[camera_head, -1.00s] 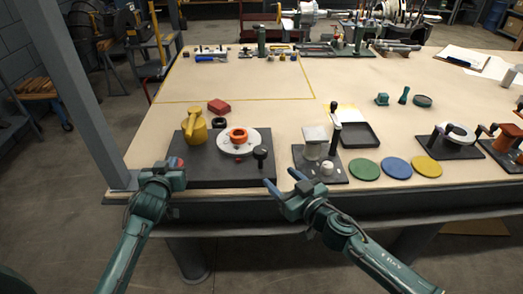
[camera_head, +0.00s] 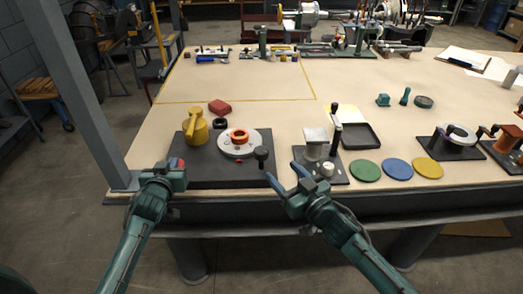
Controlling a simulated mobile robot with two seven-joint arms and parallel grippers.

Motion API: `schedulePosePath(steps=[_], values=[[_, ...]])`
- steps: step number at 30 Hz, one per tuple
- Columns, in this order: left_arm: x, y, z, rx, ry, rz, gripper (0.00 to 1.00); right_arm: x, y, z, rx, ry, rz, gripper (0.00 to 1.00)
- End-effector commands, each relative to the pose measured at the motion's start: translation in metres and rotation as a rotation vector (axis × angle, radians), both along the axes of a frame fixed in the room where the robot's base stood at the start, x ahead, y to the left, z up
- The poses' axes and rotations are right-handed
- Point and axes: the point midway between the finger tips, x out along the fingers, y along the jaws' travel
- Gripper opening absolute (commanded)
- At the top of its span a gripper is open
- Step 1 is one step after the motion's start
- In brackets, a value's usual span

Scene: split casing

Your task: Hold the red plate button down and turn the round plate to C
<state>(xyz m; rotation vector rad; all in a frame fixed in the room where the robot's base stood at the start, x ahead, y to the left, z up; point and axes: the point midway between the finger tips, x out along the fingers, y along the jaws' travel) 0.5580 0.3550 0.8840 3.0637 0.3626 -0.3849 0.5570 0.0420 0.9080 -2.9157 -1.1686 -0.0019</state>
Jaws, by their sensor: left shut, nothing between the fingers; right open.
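The round plate (camera_head: 254,141) is a pale disc with an orange ring (camera_head: 238,136) on it, on a dark base (camera_head: 215,170). A small red mark (camera_head: 239,161) shows at its front edge, and a black knob (camera_head: 261,152) stands at its front right. A red spot, apparently the red button (camera_head: 174,162), shows at the base's front left. My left gripper (camera_head: 179,167) is shut right at this spot and partly hides it; I cannot tell whether it presses it. My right gripper (camera_head: 282,171) is open and empty, in front of and right of the black knob. The letters are too small to read.
A yellow part (camera_head: 196,127) stands on the base's left. A second dark base (camera_head: 333,176) with an upright black handle (camera_head: 335,116) is close to my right gripper. Green (camera_head: 364,170), blue (camera_head: 397,169) and yellow (camera_head: 427,167) discs lie further right. The table's middle is mostly clear.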

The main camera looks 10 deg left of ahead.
Motion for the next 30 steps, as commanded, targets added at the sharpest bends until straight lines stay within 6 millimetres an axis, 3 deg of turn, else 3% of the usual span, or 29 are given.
schedulePosePath(steps=[1, 15, 21, 30], values=[[-0.002, -0.001, -0.007, -0.003, 0.015, 0.001, 0.0, 0.005, 0.006, 0.001, 0.003, -0.001, 0.001, 0.59], [-0.002, -0.001, -0.007, -0.003, 0.015, 0.001, 0.0, 0.059, 0.058, 0.002, 0.001, 0.0, 0.001, 0.59], [-0.002, -0.001, -0.007, -0.003, 0.015, 0.001, 0.0, 0.073, 0.069, 0.001, 0.001, -0.001, -0.001, 0.59], [-0.002, 0.0, -0.007, -0.003, 0.015, 0.002, 0.0, 0.08, 0.077, 0.001, 0.001, -0.001, 0.0, 0.59]])
